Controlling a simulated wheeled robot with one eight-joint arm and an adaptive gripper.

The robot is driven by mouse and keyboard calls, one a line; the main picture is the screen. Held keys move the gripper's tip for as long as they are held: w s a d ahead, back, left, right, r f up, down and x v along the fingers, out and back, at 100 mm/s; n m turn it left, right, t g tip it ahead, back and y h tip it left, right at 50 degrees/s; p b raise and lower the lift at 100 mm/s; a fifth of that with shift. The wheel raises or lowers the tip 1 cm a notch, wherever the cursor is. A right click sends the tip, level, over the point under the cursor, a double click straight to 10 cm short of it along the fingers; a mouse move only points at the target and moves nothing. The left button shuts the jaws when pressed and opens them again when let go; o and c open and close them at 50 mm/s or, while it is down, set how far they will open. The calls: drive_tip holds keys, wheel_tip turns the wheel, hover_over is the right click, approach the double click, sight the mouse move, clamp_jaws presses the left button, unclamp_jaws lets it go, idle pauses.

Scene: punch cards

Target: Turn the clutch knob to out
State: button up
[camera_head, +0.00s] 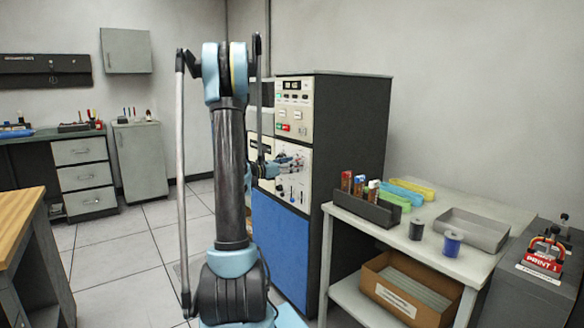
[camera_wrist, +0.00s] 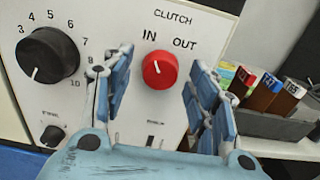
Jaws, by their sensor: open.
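The red clutch knob (camera_wrist: 159,70) is on the cream panel (camera_wrist: 207,20) in the wrist view, under the word CLUTCH. IN is printed at its upper left and OUT at its upper right. Its white pointer line points up and to the left, toward IN. My gripper (camera_wrist: 158,88) is open, with one blue finger to the left of the knob and one to the right, and nothing shows between them but the knob and panel. Whether a finger touches the knob cannot be told. In the head view my gripper (camera_head: 285,165) is at the machine's front panel, where the knob is too small to make out.
A large black numbered dial (camera_wrist: 47,57) and a small black knob (camera_wrist: 52,136) sit left of the fingers. The dark machine cabinet (camera_head: 345,130) has a blue lower door (camera_head: 279,245). A side table (camera_head: 440,262) with a card rack (camera_head: 362,208) stands to its right.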

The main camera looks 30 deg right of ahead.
drive_tip(key=shift+d, duration=0.35)
drive_tip(key=shift+c, duration=0.5)
drive_tip(key=c, duration=0.9)
drive_tip(key=shift+c, duration=0.2)
drive_tip(key=m, duration=1.1)
drive_tip(key=shift+s+m, duration=0.15)
drive_tip(key=shift+m, duration=0.25)
drive_tip(key=shift+f, duration=0.1)
